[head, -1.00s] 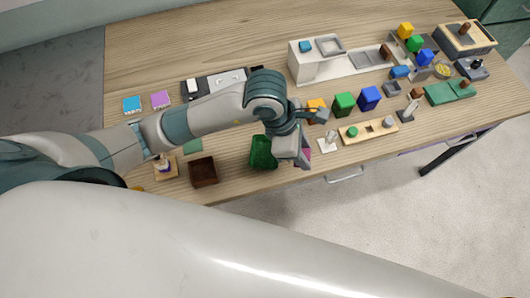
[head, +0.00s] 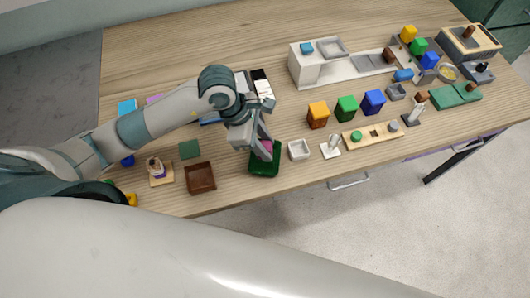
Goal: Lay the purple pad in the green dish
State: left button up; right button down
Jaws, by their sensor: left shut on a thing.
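My left gripper (head: 262,149) is shut on the purple pad (head: 267,146), which shows as a small magenta patch between the fingers. The green dish (head: 264,171) stands near the table's front edge, directly under the gripper. The fingers and pad are over or inside the dish's far part. I cannot tell whether the pad touches the dish floor. My right gripper is not in view.
A brown box (head: 201,178) stands left of the dish and a small white dish (head: 299,150) right of it. A flat green square (head: 189,149) lies behind the brown box. Orange (head: 318,115), green (head: 346,108) and blue (head: 373,102) blocks stand farther right.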

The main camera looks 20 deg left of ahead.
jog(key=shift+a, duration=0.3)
